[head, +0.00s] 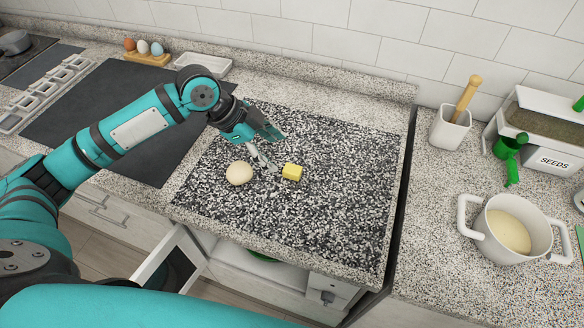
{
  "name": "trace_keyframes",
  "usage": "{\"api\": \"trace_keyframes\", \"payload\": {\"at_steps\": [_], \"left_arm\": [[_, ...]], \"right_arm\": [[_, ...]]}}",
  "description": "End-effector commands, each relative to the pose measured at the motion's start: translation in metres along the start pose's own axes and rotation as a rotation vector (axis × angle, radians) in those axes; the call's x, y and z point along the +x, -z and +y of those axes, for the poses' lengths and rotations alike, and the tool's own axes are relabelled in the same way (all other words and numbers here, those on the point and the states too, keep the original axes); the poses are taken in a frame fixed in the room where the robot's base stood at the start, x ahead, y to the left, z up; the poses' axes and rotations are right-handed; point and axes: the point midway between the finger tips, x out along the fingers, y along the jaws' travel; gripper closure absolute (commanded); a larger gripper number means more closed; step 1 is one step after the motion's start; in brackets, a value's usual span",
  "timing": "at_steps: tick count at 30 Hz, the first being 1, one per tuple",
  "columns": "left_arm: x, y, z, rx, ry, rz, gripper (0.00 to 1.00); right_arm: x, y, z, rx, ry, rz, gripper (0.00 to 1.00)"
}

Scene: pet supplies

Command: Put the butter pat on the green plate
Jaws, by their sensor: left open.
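The butter pat (292,172) is a small yellow block on the black-and-white speckled board (340,215) in the head view. My left gripper (274,151) is above the board, just left of and behind the butter pat. Its fingers are apart, with nothing between them, and it does not appear to touch the pat. A green edge (262,257), possibly the green plate, shows in the open space below the counter's front edge. Most of it is hidden by the counter. My right gripper is not in view.
A pale round ball (239,173) lies left of the butter pat, close to my left gripper. A white pot (508,229), a utensil holder (450,130) and a seeds bin (540,130) stand right. A door (165,262) hangs open below. The board's right half is clear.

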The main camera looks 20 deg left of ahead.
Motion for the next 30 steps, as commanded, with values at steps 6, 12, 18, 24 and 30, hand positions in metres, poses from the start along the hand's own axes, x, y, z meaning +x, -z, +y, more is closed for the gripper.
{"api": "trace_keyframes", "payload": {"at_steps": [6, 12, 18, 24, 30], "left_arm": [[0.035, 0.001, -0.001, -0.001, 0.0, 0.001, 0.35], [0.047, -0.001, -0.001, -0.001, 0.001, 0.0, 0.35], [0.075, -0.008, -0.003, -0.001, 0.0, 0.0, 0.35], [0.093, -0.009, -0.003, 0.002, 0.003, -0.001, 0.35], [0.095, -0.01, -0.003, 0.002, 0.003, -0.001, 0.35]], "right_arm": [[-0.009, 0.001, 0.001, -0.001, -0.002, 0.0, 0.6], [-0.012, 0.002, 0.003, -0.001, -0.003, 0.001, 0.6], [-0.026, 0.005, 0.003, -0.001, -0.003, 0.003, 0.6], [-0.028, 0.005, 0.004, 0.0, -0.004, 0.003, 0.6], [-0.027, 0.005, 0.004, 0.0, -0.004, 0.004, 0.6]]}}
